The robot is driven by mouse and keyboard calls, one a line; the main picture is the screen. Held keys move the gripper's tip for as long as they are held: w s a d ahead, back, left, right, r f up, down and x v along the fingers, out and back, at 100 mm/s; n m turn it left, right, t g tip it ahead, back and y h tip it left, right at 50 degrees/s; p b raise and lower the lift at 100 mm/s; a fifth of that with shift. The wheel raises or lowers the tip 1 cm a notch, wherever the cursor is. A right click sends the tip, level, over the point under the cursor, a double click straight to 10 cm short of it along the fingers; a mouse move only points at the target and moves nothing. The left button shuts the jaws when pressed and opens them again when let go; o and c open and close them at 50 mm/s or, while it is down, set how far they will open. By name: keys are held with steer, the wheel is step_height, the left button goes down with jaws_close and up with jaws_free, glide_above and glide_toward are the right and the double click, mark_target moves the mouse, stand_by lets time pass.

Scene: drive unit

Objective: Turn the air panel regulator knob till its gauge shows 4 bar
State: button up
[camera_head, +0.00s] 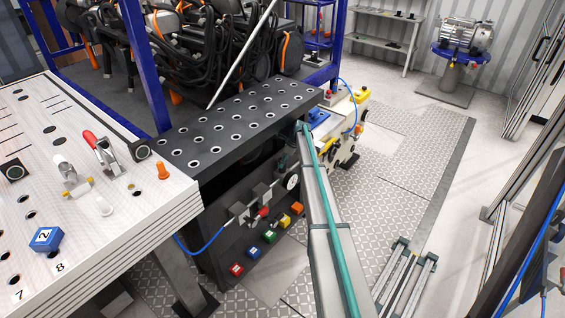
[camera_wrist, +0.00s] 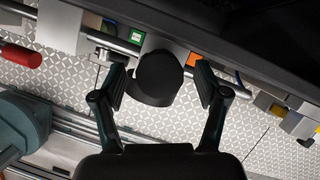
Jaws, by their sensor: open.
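The regulator knob (camera_wrist: 157,74), a black round cylinder, is in the middle of the wrist view. My gripper (camera_wrist: 161,82) is open, with one finger on each side of the knob and a visible gap on both sides. The air panel hangs under the black perforated table in the head view. Its small white round gauge (camera_head: 292,182) shows beside my arm, but its reading is too small to make out. In the head view the knob cannot be made out and my gripper is mostly hidden behind my arm and in the table's shadow.
A red valve handle (camera_wrist: 21,55) and a metal pipe (camera_wrist: 115,42) lie near the knob. The black perforated table (camera_head: 232,122) overhangs the panel. Several coloured numbered blocks, one red (camera_head: 236,269), sit low below it. A blue hose (camera_head: 200,248) runs left.

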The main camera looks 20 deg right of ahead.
steer(key=v, duration=0.6)
steer(key=shift+r, duration=0.2)
steer(key=shift+s, duration=0.1)
